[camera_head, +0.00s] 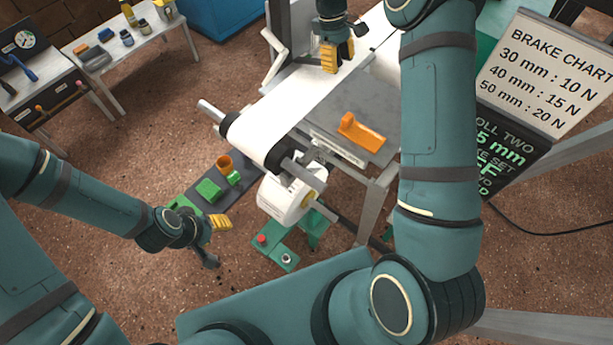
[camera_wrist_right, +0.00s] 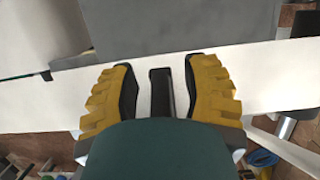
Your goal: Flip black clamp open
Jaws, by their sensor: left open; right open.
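My right gripper (camera_head: 338,56) points down over the white paper strip (camera_head: 300,92) at the top of the head view. In the right wrist view its two yellow, black-padded fingers (camera_wrist_right: 161,95) stand apart. A narrow black bar, seemingly part of the black clamp (camera_wrist_right: 161,92), shows between them over the white strip. There is a gap on each side of it, and its lower end is hidden by the gripper. In the head view I cannot make out the clamp under the gripper. My left gripper (camera_head: 222,222) is open and empty at the lower left, away from the strip.
An orange tool (camera_head: 360,132) lies on the grey bench plate. A brake chart (camera_head: 550,72) stands at right.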

